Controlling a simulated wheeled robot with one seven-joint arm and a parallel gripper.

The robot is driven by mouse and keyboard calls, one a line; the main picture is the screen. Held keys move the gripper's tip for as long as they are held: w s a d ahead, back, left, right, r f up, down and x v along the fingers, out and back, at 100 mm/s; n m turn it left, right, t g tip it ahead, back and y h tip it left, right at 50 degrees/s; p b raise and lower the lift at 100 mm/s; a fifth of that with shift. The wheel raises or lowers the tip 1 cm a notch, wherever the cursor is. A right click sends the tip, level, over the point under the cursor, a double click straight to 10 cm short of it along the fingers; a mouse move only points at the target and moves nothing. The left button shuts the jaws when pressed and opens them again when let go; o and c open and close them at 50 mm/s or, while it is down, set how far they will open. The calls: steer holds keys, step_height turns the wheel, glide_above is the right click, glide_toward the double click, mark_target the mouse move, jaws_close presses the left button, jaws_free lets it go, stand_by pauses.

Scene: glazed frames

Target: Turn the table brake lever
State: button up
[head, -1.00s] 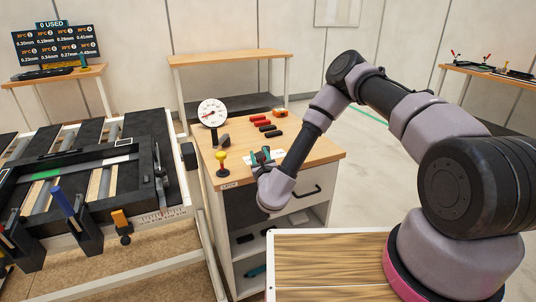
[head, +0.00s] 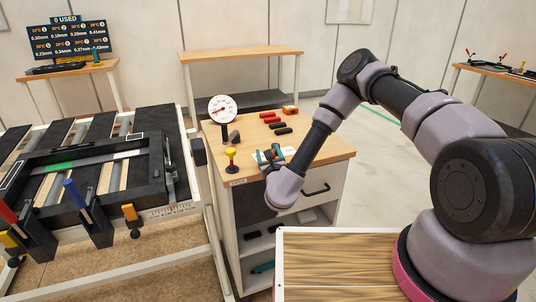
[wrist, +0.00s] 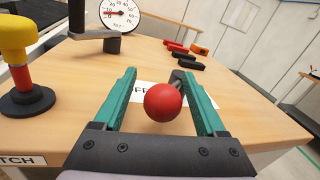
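A lever with a red ball knob (wrist: 163,102) and a dark arm stands on the wooden cabinet top, in front of a white label whose visible letters begin "FR". I take it to be the brake lever. My gripper (wrist: 160,74) has two green fingers, spread apart, one on each side of the red ball. Gaps show between ball and fingers, so it is not gripped. In the head view my gripper (head: 270,155) is low over the cabinet's front part, and the knob there is too small to make out.
A yellow-topped red plunger (wrist: 17,70) on a black base stands left of my gripper. A dark crank handle (wrist: 97,35) and a round dial (head: 222,108) are behind. Red and black blocks (head: 276,123) lie further back. The slatted table (head: 150,209) is at left.

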steer(key=v, duration=1)
steer(key=shift+s, duration=0.4)
